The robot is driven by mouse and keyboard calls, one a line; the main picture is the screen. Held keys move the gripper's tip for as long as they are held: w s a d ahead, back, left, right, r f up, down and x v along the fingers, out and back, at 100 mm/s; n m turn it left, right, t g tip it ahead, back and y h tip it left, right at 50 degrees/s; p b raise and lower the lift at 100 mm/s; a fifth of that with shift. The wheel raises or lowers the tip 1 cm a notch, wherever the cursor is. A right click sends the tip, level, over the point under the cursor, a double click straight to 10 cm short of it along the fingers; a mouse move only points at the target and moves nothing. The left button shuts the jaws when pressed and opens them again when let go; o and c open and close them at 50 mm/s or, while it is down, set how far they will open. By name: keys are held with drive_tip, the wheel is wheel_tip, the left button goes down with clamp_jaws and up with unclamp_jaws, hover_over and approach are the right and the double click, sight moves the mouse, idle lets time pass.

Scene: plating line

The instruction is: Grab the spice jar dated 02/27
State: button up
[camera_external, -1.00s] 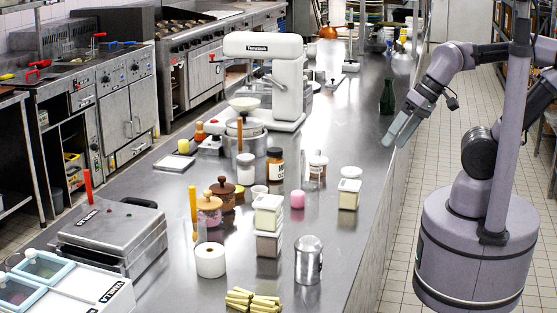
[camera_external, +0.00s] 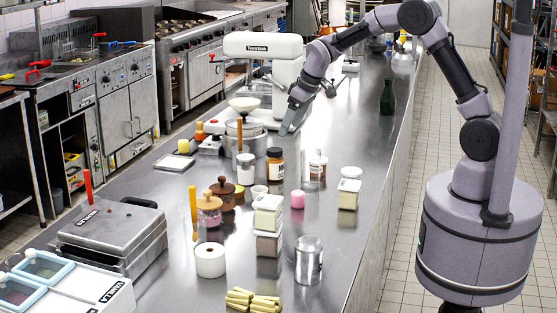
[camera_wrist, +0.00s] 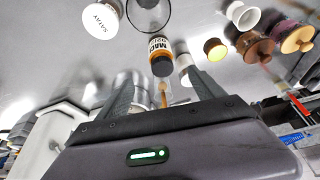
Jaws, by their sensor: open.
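A brown spice jar with a black lid and white label (camera_external: 275,168) stands upright on the steel counter (camera_external: 330,235). In the wrist view this jar (camera_wrist: 160,50) lies ahead, between the lines of my fingers; its label seems to read MACE, with small date text I cannot read surely. A white-lidded jar (camera_external: 318,160) stands to its right; its lid reads SATAY in the wrist view (camera_wrist: 100,18). My gripper (camera_external: 288,130) is above the counter, behind the brown jar, open and empty, its fingers (camera_wrist: 158,75) apart and not touching it.
A clear glass (camera_wrist: 149,12) stands close to the brown jar. A metal pot with a wooden handle (camera_external: 240,145) and the white mixer (camera_external: 290,90) are close by.

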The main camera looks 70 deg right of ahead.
sight(280, 150)
drive_tip(key=b+x, duration=0.2)
drive_tip(key=x, duration=0.8)
drive_tip(key=shift+f+b, duration=0.35)
drive_tip(key=shift+b, duration=0.05)
drive_tip(key=x, duration=0.1)
drive_tip(key=b+x, duration=0.1)
drive_tip(key=x, duration=0.1)
drive_tip(key=b+x, duration=0.1)
drive_tip(key=x, duration=0.1)
drive_tip(key=shift+s+a+f, duration=0.15)
drive_tip(key=shift+s+f, duration=0.1)
drive_tip(key=shift+s, duration=0.1)
drive_tip(key=shift+w+f, duration=0.1)
drive_tip(key=shift+w, duration=0.05)
drive_tip(key=shift+c, duration=0.8)
clamp_jaws()
